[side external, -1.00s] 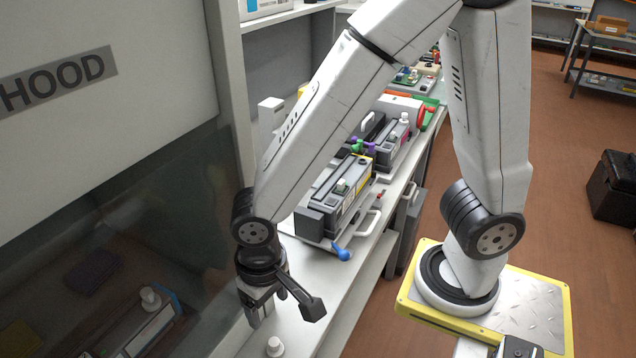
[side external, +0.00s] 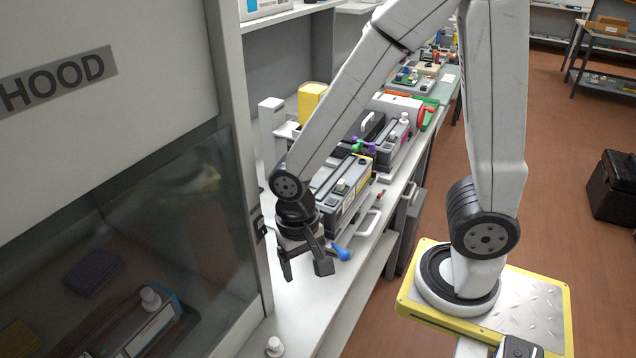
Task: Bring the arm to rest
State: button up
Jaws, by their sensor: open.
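My gripper (side external: 305,272) hangs over the white bench (side external: 290,325) in the side external view, just right of the hood's front edge. Its jaws are open with nothing between them. Its fingers point down and look raised above the bench top. My upper arm bends high and comes down to the gripper from the upper right.
A toner cartridge (side external: 352,190) with a yellow strip lies right behind my gripper, partly hidden by my wrist. A blue-ended tool (side external: 341,253) lies close to the gripper's right. A small white bottle (side external: 274,346) stands in front. The hood's glass (side external: 190,215) is on the left.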

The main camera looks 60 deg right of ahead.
jog(key=w+d+r+n+t, duration=0.2)
jog(key=w+d+n+t, duration=0.1)
jog(key=d+n, duration=0.3)
jog(key=shift+w+d+r+t, duration=0.15)
jog(key=shift+w+d+t, duration=0.2)
jog(key=shift+d, duration=0.2)
